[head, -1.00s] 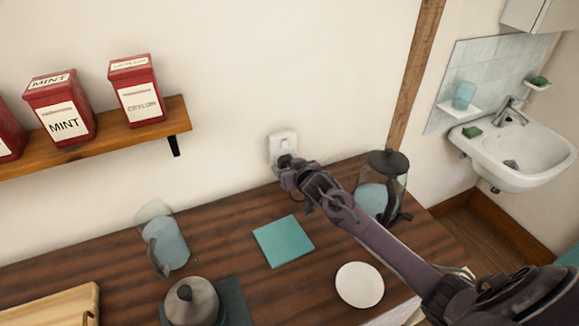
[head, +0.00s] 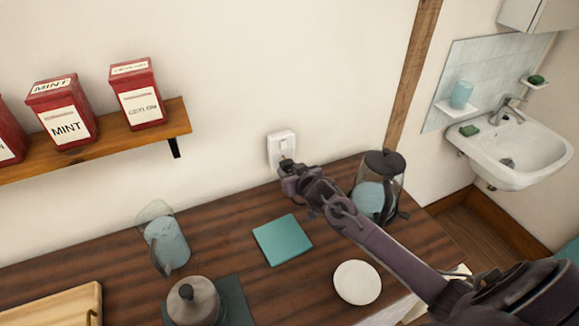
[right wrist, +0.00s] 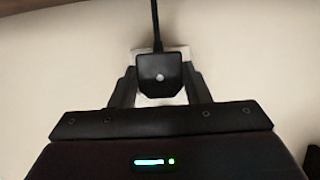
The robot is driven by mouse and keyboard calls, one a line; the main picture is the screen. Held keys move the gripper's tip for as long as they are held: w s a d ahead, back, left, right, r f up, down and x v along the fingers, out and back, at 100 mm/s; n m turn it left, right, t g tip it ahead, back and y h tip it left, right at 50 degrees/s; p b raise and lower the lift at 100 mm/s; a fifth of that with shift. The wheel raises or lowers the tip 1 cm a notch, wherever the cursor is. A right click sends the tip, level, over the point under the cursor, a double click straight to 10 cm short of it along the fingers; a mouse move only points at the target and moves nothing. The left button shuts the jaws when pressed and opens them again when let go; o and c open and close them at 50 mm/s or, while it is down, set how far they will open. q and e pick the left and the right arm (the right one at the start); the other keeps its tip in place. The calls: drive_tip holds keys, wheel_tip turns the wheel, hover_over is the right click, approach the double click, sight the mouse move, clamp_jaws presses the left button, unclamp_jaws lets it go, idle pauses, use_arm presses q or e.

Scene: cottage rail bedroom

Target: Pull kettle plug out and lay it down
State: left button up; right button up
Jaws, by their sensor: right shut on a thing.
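The black kettle plug (right wrist: 160,78) is between the fingers of my right gripper (right wrist: 160,90) in the right wrist view, with its dark cord running up. My right gripper also shows in the head view (head: 288,171), shut on the plug just in front of the white wall socket (head: 279,143). A small brassy bit shows at the plug's wall side. The plug looks drawn back from the socket face, but the exact gap is hard to tell. The socket is partly hidden behind the plug in the right wrist view. My left gripper is out of view.
On the wooden counter (head: 222,222) are a teal square mat (head: 282,239), a white plate (head: 357,283), a lidded glass vessel (head: 385,180), a glass jug (head: 167,245) and a grey knobbed pot (head: 192,302). A shelf (head: 170,130) holds red tins. Bare counter surrounds the mat.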

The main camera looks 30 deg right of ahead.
drive_tip(key=shift+s+a+r+p, duration=0.1)
drive_tip(key=shift+s+p, duration=1.05)
drive_tip(key=shift+s, duration=0.5)
